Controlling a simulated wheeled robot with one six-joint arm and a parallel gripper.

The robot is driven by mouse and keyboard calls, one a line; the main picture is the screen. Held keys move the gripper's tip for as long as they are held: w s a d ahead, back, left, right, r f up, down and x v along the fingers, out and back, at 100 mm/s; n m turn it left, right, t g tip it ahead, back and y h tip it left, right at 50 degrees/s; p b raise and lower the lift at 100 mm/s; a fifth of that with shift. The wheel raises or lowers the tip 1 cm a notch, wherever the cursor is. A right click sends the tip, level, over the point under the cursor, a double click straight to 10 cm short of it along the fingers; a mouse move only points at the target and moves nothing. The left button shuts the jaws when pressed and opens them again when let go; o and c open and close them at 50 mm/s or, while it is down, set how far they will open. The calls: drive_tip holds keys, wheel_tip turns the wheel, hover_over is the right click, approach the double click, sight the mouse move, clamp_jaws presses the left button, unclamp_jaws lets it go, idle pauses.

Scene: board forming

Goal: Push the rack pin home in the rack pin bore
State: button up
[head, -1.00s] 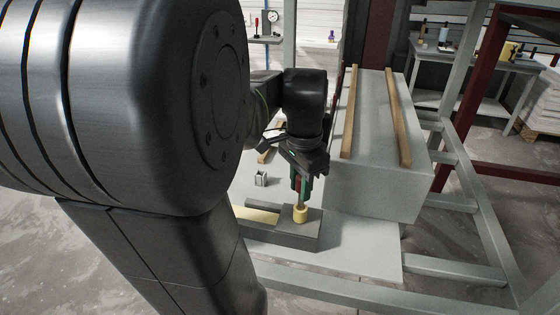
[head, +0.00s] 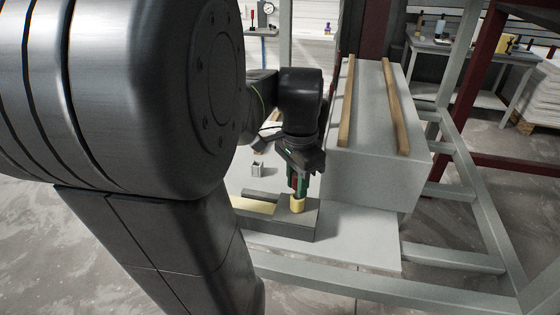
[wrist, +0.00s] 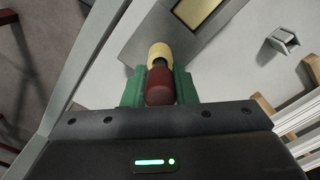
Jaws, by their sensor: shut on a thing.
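My gripper (head: 299,188) points down over the grey block (head: 262,231). Its green fingers are shut on the rack pin, whose dark red end (wrist: 159,87) shows between them in the wrist view. A yellow collar (head: 297,204) stands on the right end of the block, directly below the fingertips. In the wrist view the yellow collar (wrist: 160,52) lies just beyond the red end, with a short strip of metal shank between them. The pin appears lined up with the collar. The bore and the pin's lower end are hidden.
A big pale box (head: 378,172) with two wooden strips stands close to the right of my gripper. A small metal bracket (head: 257,169) sits behind the block. The block has a yellow inlay (head: 253,205) on its left part. The pale tabletop (head: 365,240) is bare at front right.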

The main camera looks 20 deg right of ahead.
drive_tip(key=shift+f+b, duration=0.35)
drive_tip(key=shift+f, duration=0.25)
drive_tip(key=o, duration=1.1)
drive_tip(key=shift+r, duration=0.1)
wheel_tip(320, 180, up, 14)
drive_tip(key=shift+f+p, duration=0.15)
drive_tip(key=shift+p, duration=0.45)
drive_tip(key=shift+f, duration=0.1)
wheel_tip(320, 180, down, 14)
drive_tip(key=shift+r+b, duration=0.25)
drive_tip(key=shift+b, duration=0.15)
drive_tip(key=shift+r, duration=0.4)
drive_tip(key=shift+f, duration=0.15)
